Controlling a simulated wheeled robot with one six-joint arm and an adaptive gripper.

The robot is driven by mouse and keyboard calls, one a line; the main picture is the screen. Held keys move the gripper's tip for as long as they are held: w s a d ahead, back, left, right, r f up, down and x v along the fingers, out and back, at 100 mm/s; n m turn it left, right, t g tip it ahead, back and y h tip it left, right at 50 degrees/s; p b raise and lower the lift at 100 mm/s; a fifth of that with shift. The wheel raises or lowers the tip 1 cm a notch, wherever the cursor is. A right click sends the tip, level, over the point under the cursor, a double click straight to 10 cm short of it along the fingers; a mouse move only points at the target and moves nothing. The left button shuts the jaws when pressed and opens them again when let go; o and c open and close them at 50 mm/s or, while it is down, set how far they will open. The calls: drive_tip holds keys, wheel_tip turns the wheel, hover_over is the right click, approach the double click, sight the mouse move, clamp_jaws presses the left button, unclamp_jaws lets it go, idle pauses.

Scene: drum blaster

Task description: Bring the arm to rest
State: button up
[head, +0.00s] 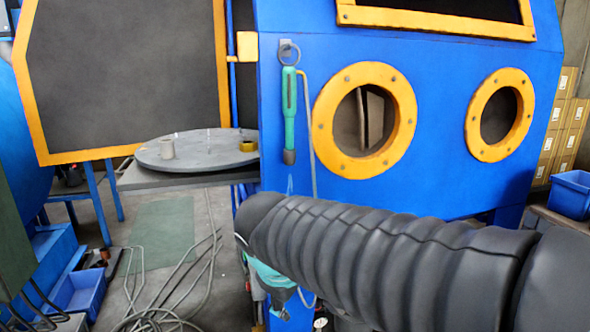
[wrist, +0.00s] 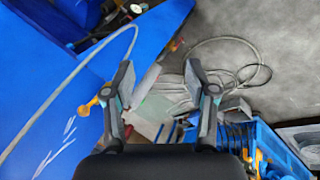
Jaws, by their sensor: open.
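My arm, in a black ribbed sleeve (head: 390,255), reaches across the lower right of the head view, in front of the blue blasting cabinet. My gripper (wrist: 159,78) shows in the wrist view with its two dark fingers spread apart. Nothing is between the fingers; the floor and loose items show beyond them. In the head view the arm hides most of what lies at its end, and I cannot make out the fingers there.
The blue cabinet (head: 440,60) has two orange-rimmed ports (head: 404,125). A green-handled tool (head: 289,110) hangs on it. Hoses (head: 170,300) lie on the floor. A blue crate (wrist: 265,145) shows below right.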

drive_tip(key=s+d+f+m+y, duration=0.1)
drive_tip(key=s+d+f+m, duration=0.3)
drive_tip(key=s+d+m, duration=0.6)
drive_tip(key=s+d, duration=0.2)
drive_tip(key=d, duration=0.4)
drive_tip(key=shift+s+m+t, duration=0.25)
drive_tip(key=shift+m+t, duration=0.05)
drive_tip(key=shift+m, duration=0.1)
drive_tip(key=shift+d, duration=0.1)
idle(1.0)
